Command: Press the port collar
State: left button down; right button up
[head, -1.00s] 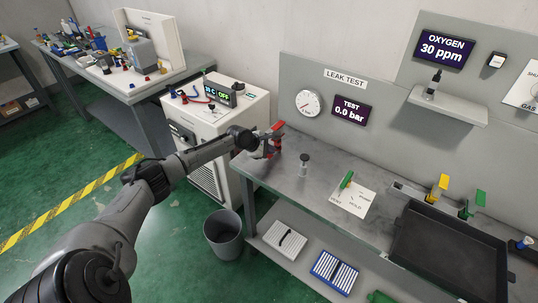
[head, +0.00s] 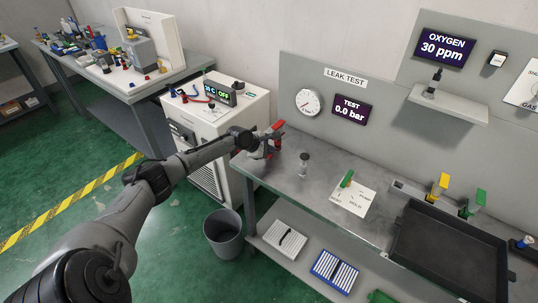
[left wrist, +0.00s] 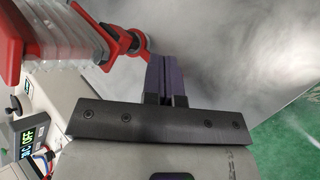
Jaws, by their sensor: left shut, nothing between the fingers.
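A red fixture (head: 275,127) stands at the left end of the leak-test bench. In the left wrist view it is a clear ribbed body (left wrist: 72,38) with red ends and a red ring-like part (left wrist: 133,42). I cannot tell for sure that this ring is the port collar. My left gripper (head: 270,148) is at the fixture. Its purple fingers (left wrist: 163,62) are shut with nothing between them, and their tips are right beside the red ring. I cannot tell if they touch it. My right gripper is not in view.
A small post with a dark top (head: 304,158) stands on the bench to the right. Farther right are a card with a green lever (head: 347,178) and a black tray (head: 450,255). The TEST display (head: 351,110) reads 0.0 bar. A white machine (head: 245,110) stands to the left.

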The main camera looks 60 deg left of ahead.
aim_at(269, 156)
pick_arm(q)
jog(key=shift+f, duration=0.55)
dwell(0.6)
jog(key=shift+r+p, duration=0.85)
jog(key=shift+p, duration=0.1)
jog(key=shift+r+p, duration=0.45)
jog(key=shift+p, duration=0.15)
jog(key=shift+r+p, duration=0.4)
jog(key=shift+p, duration=0.05)
notch_tip(269, 156, up, 4)
jog(key=p, duration=0.5)
jog(key=shift+r, duration=0.15)
